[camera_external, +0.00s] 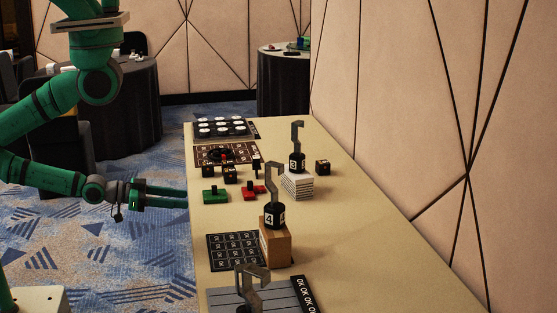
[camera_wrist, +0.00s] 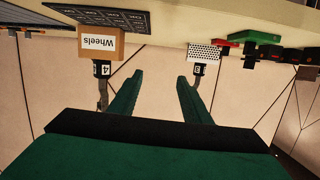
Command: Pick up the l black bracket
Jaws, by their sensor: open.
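My gripper (camera_external: 186,196) is open and empty at the table's left edge, pointing right. In the wrist view its two green fingers (camera_wrist: 160,77) are apart with only wall between them. I cannot tell for sure which piece is the l black bracket. A small dark upright piece (camera_external: 256,167) stands by the red block. Grey hook-shaped pieces rise from numbered black bases: one (camera_external: 297,162) on a white stack, one marked 4 (camera_external: 275,215) on a wooden box. Both bases show upside down in the wrist view, on the stack (camera_wrist: 199,70) and box (camera_wrist: 102,69).
A green block (camera_external: 215,195), red block (camera_external: 254,190) and several black cubes (camera_external: 322,167) sit on the table (camera_external: 350,240). A dark grid mat (camera_external: 235,251) and a tray of white discs (camera_external: 221,127) lie there too. The table's right side is mostly bare.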

